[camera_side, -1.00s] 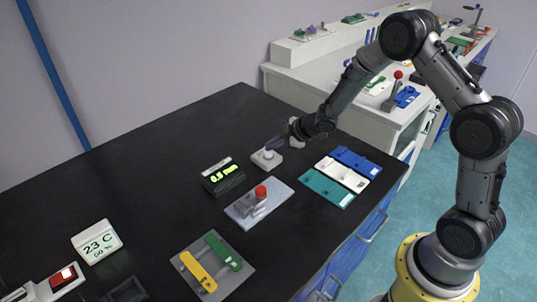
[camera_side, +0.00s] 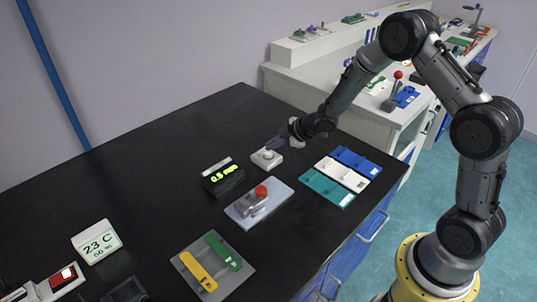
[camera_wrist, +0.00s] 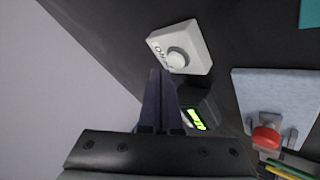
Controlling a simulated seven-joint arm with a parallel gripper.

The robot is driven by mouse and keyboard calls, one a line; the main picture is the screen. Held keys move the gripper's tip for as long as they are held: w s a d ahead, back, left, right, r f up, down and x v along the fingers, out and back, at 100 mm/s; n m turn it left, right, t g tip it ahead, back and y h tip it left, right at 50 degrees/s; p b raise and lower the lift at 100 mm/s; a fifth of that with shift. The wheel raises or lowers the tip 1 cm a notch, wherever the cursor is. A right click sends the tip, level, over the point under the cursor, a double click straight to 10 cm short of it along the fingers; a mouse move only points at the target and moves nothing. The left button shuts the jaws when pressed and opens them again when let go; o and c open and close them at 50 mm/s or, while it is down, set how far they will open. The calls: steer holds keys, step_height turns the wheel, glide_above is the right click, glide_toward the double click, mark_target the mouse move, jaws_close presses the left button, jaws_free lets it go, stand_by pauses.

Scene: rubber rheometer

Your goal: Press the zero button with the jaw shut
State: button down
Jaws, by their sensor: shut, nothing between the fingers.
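The zero button is a round pale knob (camera_wrist: 177,59) on a small light grey box with dark lettering (camera_wrist: 199,43). In the side view the box (camera_side: 266,161) sits on the black bench beyond the display unit. My gripper (camera_wrist: 160,73) is shut and empty, its dark fingers together. In the wrist view the fingertips lie just beside the button, at its lower left. In the side view my gripper (camera_side: 270,147) is at the far edge of the button, slanting down to it. I cannot tell whether the tips touch the button.
A black display with green digits (camera_side: 223,178) stands close to the box. A metal plate with a red-knobbed fixture (camera_side: 241,211) lies nearer the front. Teal (camera_side: 327,188), white (camera_side: 342,175) and blue (camera_side: 356,160) trays lie to the right. The bench behind the box is clear.

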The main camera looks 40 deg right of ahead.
mark_target(272, 157)
steer(key=shift+f, duration=0.2)
steer(key=shift+f, duration=0.25)
steer(key=shift+f, duration=0.45)
stand_by(1.1)
steer(key=shift+r, duration=0.85)
step_height(272, 157, up, 5)
stand_by(0.6)
stand_by(0.4)
